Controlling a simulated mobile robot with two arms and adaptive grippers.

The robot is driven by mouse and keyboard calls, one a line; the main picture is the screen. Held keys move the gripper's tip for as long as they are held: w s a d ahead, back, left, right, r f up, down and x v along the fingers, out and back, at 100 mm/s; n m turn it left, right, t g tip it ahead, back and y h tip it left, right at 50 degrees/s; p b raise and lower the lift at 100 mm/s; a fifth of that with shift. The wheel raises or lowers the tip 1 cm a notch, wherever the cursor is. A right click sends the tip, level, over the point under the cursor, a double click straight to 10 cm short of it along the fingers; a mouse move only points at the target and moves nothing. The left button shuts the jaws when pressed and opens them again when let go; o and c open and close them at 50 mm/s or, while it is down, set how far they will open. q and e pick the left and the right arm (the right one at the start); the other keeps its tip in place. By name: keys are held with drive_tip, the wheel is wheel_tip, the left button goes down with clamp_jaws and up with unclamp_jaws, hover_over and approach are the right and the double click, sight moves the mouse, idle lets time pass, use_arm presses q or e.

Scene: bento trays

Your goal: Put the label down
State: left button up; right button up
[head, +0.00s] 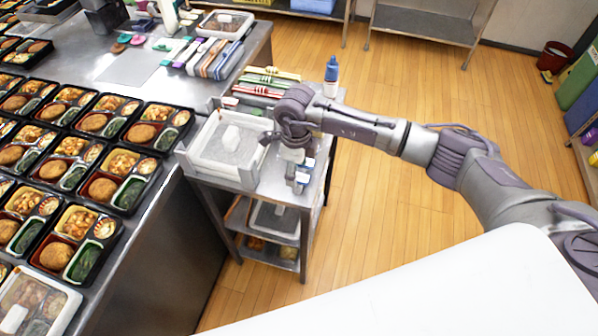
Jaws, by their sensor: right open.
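My right gripper (298,180) points down over the small steel cart, just right of the white tray. It is open. I cannot make out anything between its fingers, which are small and partly hidden by the wrist. A small white piece (231,137), which may be the label or a stack of labels, lies in the white tray (196,158) on the cart, left of the gripper and apart from it. Another white label-like piece (14,318) lies on a clear-lidded bento at the bottom left. My left gripper is out of view.
The cart (264,190) also holds a blue bottle (331,70) and several coloured packets (262,82) at its back. Rows of filled bento trays (160,118) cover the steel table at left. The wooden floor right of the cart is clear.

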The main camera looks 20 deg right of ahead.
drive_tip(key=shift+f, duration=0.55)
drive_tip(key=shift+f+b, duration=0.2)
drive_tip(key=shift+b, duration=0.15)
drive_tip(key=shift+s, duration=0.15)
drive_tip(key=c, duration=0.7)
drive_tip(key=shift+c, duration=0.6)
